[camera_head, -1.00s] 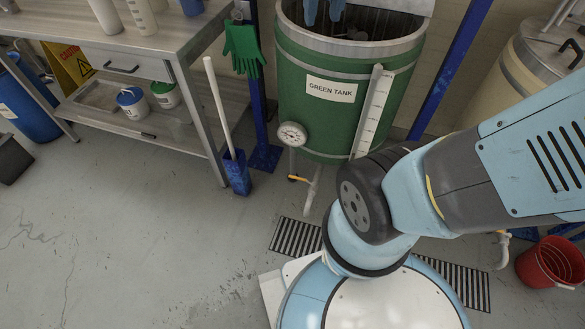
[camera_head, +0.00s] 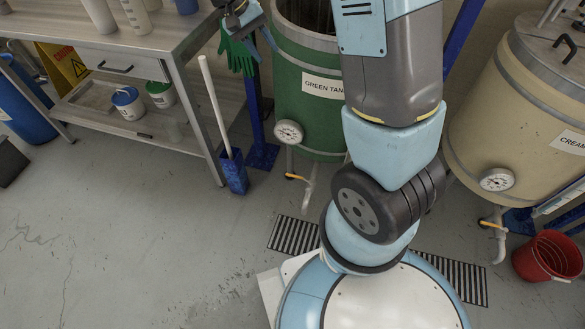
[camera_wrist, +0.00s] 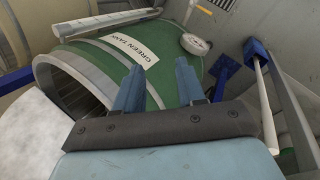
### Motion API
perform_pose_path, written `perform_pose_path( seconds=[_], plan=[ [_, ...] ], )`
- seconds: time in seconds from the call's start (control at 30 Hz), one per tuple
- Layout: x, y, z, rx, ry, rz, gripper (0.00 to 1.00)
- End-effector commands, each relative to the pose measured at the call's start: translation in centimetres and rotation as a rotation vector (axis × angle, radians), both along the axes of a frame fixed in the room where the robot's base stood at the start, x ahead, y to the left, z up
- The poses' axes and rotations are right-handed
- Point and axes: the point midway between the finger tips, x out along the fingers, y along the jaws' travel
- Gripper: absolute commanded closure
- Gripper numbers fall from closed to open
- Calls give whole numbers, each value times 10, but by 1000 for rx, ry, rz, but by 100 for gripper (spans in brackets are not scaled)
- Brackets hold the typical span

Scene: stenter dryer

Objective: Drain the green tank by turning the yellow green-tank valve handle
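The green tank (camera_head: 318,117) stands at the top centre of the head view, partly hidden by my arm. Its yellow valve handle (camera_head: 296,177) is low on the tank, on a pale drain pipe (camera_head: 310,190) below the round gauge (camera_head: 288,133). A small yellow part, apparently the handle (camera_wrist: 203,10), shows at the top beyond the gauge (camera_wrist: 195,44).
A cream tank (camera_head: 520,120) with a similar yellow valve handle (camera_head: 490,224) stands at right. A metal bench (camera_head: 150,50) is at left. A blue holder (camera_head: 233,172) with a white-handled tool stands between bench and tank. A red bucket (camera_head: 548,257) is at right.

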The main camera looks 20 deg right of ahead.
Motion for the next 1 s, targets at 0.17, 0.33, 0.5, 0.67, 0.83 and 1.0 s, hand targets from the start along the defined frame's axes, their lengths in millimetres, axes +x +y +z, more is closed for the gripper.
perform_pose_path(
  seconds=[0.17, 0.33, 0.5, 0.67, 0.83, 1.0],
  plan=[
    [20, 18, -49, -97, 53, 8, 61],
    [34, 35, -97, -193, 86, 19, 61],
    [43, 50, -148, -292, 110, 36, 61],
    [46, 63, -198, -385, 123, 58, 61],
    [45, 75, -255, -485, 126, 90, 61],
    [37, 84, -312, -582, 121, 129, 61]
  ],
)
